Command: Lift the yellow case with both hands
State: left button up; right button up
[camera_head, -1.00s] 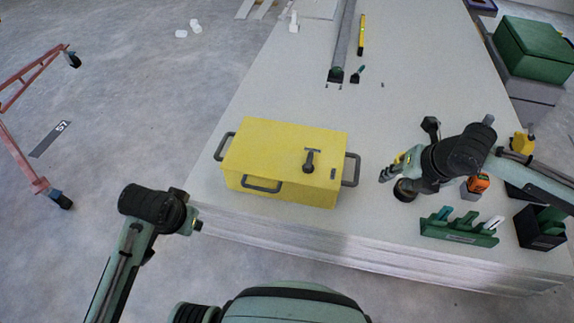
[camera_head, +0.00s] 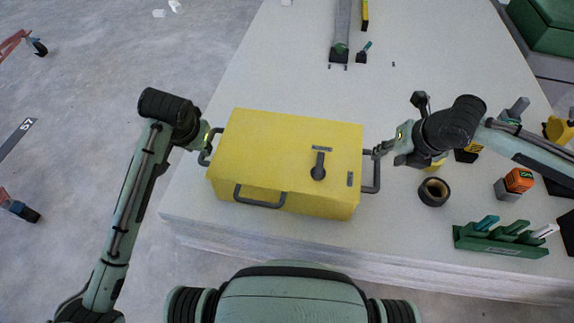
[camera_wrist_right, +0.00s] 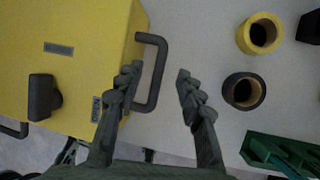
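The yellow case (camera_head: 285,150) sits on the pale panel stack, with dark handles at its left, right and front sides and a dark latch on top. It also shows in the right wrist view (camera_wrist_right: 85,75). My right gripper (camera_head: 381,150) is at the right handle (camera_head: 375,176). In the right wrist view my right gripper (camera_wrist_right: 159,70) is open, with one finger on each side of the handle's bar (camera_wrist_right: 160,70). My left gripper (camera_head: 208,138) is at the left handle (camera_head: 205,156). Its fingers are too small and partly hidden to tell open from shut.
A black roll (camera_head: 434,191), a green tool holder (camera_head: 500,238) and an orange device (camera_head: 518,180) stand right of the case. A yellow roll (camera_wrist_right: 260,34) is near the right gripper.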

aim_at(378, 161)
pick_arm(q)
jog(key=shift+s+r, duration=0.1)
pick_arm(e)
jog(key=shift+s+r, duration=0.1)
